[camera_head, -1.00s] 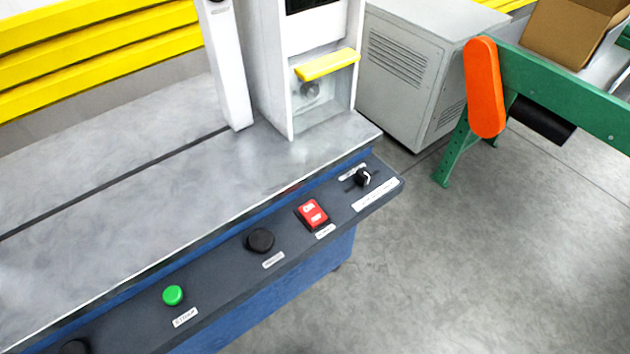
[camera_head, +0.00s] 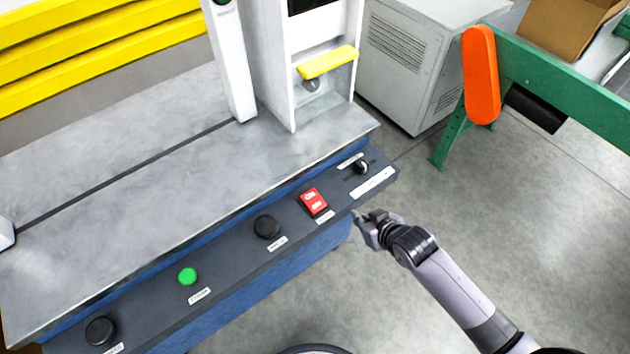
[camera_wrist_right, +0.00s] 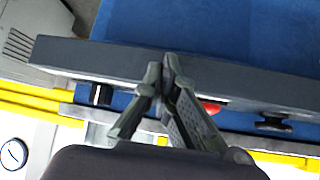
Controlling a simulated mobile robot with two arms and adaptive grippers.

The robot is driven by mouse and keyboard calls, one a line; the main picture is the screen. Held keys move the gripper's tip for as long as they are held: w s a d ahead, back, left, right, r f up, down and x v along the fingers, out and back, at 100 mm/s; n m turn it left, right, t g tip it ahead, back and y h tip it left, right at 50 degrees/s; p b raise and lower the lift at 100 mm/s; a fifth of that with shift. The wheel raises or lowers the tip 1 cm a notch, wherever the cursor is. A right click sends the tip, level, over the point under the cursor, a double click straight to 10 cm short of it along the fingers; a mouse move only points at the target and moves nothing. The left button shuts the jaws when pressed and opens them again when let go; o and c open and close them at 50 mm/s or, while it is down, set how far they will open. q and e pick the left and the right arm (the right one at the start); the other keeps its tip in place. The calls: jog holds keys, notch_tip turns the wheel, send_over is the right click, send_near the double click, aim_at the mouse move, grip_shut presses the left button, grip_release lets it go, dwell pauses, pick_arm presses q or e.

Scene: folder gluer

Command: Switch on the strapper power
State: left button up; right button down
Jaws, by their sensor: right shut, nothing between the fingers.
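The strapper (camera_head: 150,190) has a grey table top and a dark control panel along its front edge. A red rocker switch (camera_head: 313,201) with white lettering sits on the panel, between a black knob (camera_head: 266,226) and a small black selector (camera_head: 361,167). My right gripper (camera_head: 358,216) is just off the panel's front edge, to the right of and slightly below the red switch, apart from it. In the right wrist view its fingers (camera_wrist_right: 166,62) are shut and empty, with part of the red switch (camera_wrist_right: 211,107) showing behind them. My left gripper is not in view.
A green button (camera_head: 187,276) and another black knob (camera_head: 100,331) lie further left on the panel. A green frame with an orange guard (camera_head: 481,75) and a grey cabinet (camera_head: 408,60) stand at the back right. The floor to the right is clear.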

jog(key=s+a+r+n+y, duration=0.1)
jog(key=a+r, duration=0.2)
jog(key=r, duration=0.4)
jog(key=s+a+r+n+y+p, duration=0.1)
jog(key=a+r, duration=0.2)
jog(key=r, duration=0.5)
jog(key=shift+y, duration=0.3)
jog(key=shift+w+a, duration=0.1)
jog(key=p, duration=0.1)
send_over(315, 199)
notch_tip(315, 199, down, 6)
jog(key=shift+r, duration=0.1)
notch_tip(315, 199, down, 3)
jog(key=shift+r+p, duration=0.2)
jog(key=shift+p, duration=0.1)
jog(key=shift+f, duration=0.65)
